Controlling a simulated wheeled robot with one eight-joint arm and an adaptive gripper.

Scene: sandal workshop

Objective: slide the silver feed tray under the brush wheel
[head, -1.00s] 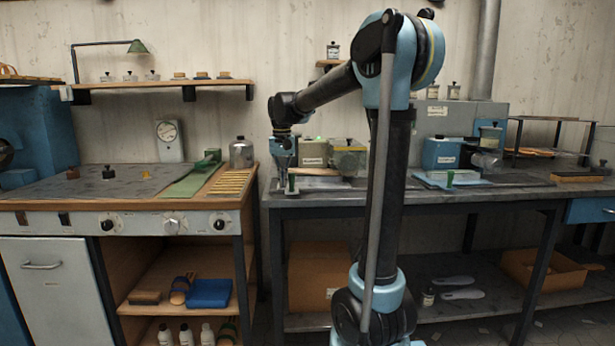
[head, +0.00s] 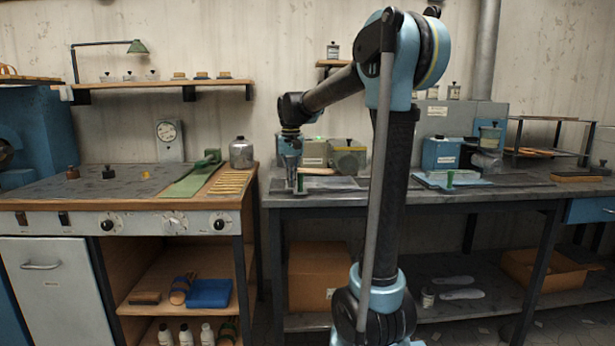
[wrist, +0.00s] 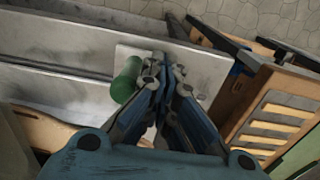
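The silver feed tray (wrist: 132,54) is a pale flat plate under my fingertips in the wrist view. An upright green handle (wrist: 127,80) stands by it; the handle also shows in the head view (head: 300,182). My gripper (wrist: 167,68) has its fingers drawn together and points down beside the handle, apparently touching it, without enclosing it. In the head view my gripper (head: 291,186) is low over the left end of the right bench, just left of the handle. A round brush wheel (head: 350,160) seems to sit at the front of the grey-green machine; my arm partly hides it.
A pale wooden piece (head: 317,171) lies behind the handle.

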